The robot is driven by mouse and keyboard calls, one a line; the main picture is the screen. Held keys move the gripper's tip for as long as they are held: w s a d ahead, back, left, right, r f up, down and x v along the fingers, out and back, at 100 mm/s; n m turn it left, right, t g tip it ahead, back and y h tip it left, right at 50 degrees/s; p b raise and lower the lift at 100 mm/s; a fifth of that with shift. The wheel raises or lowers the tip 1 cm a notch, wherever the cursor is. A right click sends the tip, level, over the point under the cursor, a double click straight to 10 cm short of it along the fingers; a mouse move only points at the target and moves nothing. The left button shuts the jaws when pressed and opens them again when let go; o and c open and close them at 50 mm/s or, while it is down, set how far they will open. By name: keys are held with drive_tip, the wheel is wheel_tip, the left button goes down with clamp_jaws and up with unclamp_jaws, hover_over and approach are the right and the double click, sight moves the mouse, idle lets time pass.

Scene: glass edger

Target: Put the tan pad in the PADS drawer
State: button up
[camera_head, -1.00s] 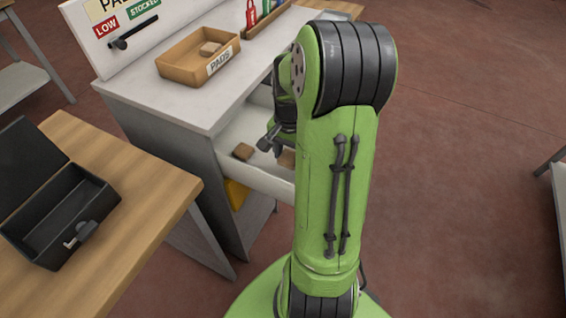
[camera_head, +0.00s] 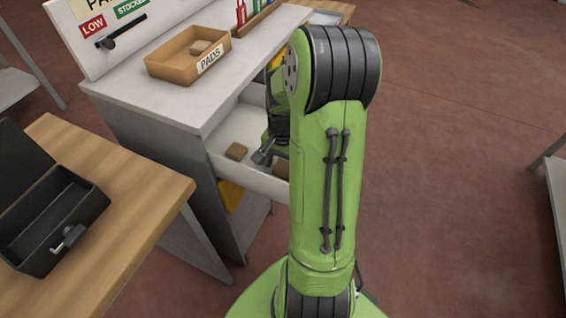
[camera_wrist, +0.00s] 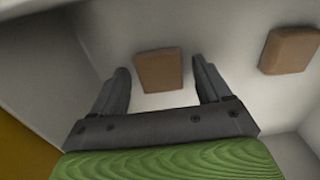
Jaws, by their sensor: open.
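A drawer (camera_head: 215,160) stands open below the grey bench top, with several small tan-brown pads inside. One pad (camera_head: 237,152) lies near its left side; another (camera_head: 281,170) is partly hidden by my arm. My gripper (camera_head: 264,155) is down at the drawer, partly hidden behind my arm. In the wrist view my gripper (camera_wrist: 161,70) is open, its fingers on either side of a tan pad (camera_wrist: 159,70) on the white drawer floor, with gaps visible. A second pad (camera_wrist: 290,50) lies to the right. I cannot match these pads surely between views.
An open-topped tan tray (camera_head: 158,70) labelled PADS stands on the bench and holds another pad (camera_head: 201,47). A sign board (camera_head: 75,45) rises behind it. A wooden table (camera_head: 140,185) with an open black toolbox (camera_head: 55,220) stands at left.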

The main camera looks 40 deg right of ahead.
sight(283, 167)
wheel_tip(283, 167, up, 12)
drive_tip(key=p, duration=0.5)
drive_tip(key=s+a+r+n+t+h, duration=0.25)
drive_tip(key=a+r+n, duration=0.5)
drive_tip(key=a, duration=0.55)
drive_tip(key=s+a+r+n+t+y, duration=0.2)
drive_tip(key=s+a+n+t, duration=0.1)
drive_tip(key=s+a+n, duration=0.3)
drive_tip(key=shift+s+a+r+b, duration=0.3)
drive_tip(key=shift+s+a, duration=0.3)
drive_tip(key=shift+s, duration=0.5)
drive_tip(key=shift+n+y, duration=0.25)
